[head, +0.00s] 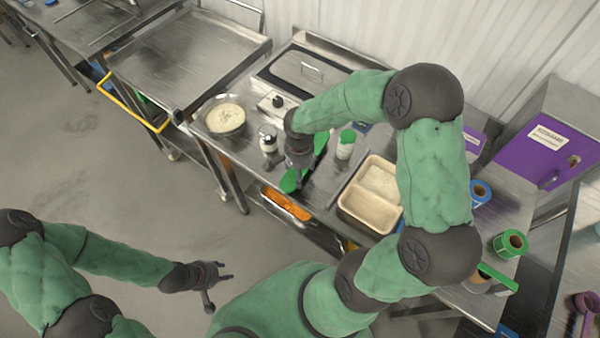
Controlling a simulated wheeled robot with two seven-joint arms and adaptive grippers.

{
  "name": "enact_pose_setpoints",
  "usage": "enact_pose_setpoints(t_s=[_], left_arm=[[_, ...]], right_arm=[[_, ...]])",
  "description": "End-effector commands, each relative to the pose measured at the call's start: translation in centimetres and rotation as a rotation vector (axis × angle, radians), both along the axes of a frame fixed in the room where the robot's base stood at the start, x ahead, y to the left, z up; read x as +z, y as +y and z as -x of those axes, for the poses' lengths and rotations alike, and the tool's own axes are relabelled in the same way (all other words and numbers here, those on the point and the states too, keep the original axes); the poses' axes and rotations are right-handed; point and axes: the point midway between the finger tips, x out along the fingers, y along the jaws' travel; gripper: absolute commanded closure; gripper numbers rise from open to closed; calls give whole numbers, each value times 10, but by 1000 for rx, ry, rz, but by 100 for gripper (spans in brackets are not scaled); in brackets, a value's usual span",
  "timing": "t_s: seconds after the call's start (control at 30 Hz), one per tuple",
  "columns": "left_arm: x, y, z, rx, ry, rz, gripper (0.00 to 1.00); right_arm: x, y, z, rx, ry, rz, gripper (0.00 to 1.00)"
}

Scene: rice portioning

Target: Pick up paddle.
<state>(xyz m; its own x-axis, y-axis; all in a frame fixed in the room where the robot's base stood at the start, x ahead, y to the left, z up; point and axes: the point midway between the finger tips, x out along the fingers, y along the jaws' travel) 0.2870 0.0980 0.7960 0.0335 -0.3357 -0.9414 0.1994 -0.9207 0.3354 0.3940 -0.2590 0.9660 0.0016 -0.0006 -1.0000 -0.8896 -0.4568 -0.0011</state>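A green paddle (289,182) lies on the steel counter. Its other green end shows to the right of my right gripper. My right gripper (299,182) points down over the middle of the paddle and hides part of it. Its fingers are small and dark here, so I cannot tell whether they are closed or touching the paddle. My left gripper (218,288) is away from the counter, above the floor at the lower left. Its fingers are spread and empty.
A bowl of rice (226,118), a shaker (268,139) and a green-lidded bottle (346,144) stand near the paddle. A beige divided container (368,216) is to the right. A lidded steel unit (302,72) is behind. Green tape (511,244) lies further right.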

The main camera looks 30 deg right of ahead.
Motion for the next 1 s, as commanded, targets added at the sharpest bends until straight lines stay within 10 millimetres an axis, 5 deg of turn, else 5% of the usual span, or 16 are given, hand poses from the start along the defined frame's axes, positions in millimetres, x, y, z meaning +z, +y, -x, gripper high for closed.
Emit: enact_pose_setpoints(t_s=[0.27,0.6,1.0], left_arm=[[9,0,0,0,0,0,60],[10,0,0,0,0,0,60],[18,0,0,0,0,0,60]], right_arm=[[62,46,23,9,-5,0,57],[86,104,54,8,0,-1,58],[105,123,64,3,1,-2,58]])
